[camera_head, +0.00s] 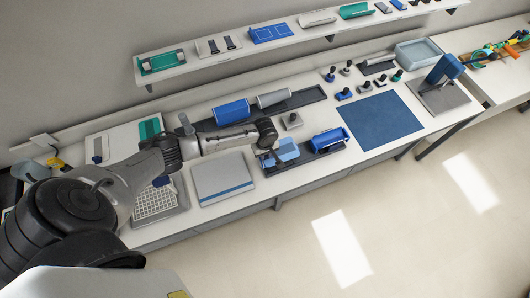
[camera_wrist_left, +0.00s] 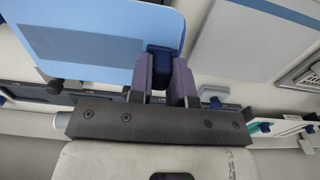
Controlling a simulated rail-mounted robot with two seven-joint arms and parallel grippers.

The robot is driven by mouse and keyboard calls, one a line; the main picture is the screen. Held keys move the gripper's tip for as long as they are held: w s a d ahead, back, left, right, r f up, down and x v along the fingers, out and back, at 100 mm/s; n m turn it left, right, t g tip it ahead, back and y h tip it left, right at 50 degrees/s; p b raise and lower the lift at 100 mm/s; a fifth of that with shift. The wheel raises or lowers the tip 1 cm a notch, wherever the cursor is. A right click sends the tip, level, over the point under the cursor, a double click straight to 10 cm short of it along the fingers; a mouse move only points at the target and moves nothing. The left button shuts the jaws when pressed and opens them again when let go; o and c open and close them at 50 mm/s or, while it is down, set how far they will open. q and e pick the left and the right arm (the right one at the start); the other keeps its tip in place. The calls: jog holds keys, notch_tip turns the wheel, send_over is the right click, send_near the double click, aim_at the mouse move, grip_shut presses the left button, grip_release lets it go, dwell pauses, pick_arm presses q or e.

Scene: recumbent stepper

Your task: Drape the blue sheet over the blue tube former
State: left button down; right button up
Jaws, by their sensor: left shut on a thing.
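My left gripper (camera_head: 270,153) is shut on the light blue sheet (camera_head: 288,150) near the front edge of the bench. In the left wrist view its two purple fingers (camera_wrist_left: 174,82) pinch a dark blue tab at the sheet's edge, and the flat sheet (camera_wrist_left: 95,38) extends away from them. A blue tube former (camera_head: 232,111) lies in a dark tray at the back, left of and behind the gripper. It is apart from the sheet. Another blue rounded piece (camera_head: 329,139) sits in the front dark tray, right of the sheet. My right gripper is not in view.
A grey tube (camera_head: 273,98) lies beside the blue former. A small grey block (camera_head: 292,120) stands behind the sheet. A grey-white panel (camera_head: 222,177) lies left of the gripper. A dark blue mat (camera_head: 371,120) lies to the right. A loaded shelf (camera_head: 290,38) runs above the bench.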

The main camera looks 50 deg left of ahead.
pick_arm(q)
jog(key=shift+f, duration=0.3)
dwell(0.4)
jog(key=c, duration=0.7)
grip_release()
jog(key=shift+o, duration=0.2)
jog(key=shift+r, duration=0.1)
notch_tip(320, 180, up, 5)
jog(key=p, duration=0.6)
jog(key=shift+r+p, duration=0.85)
jog(key=shift+r, duration=0.1)
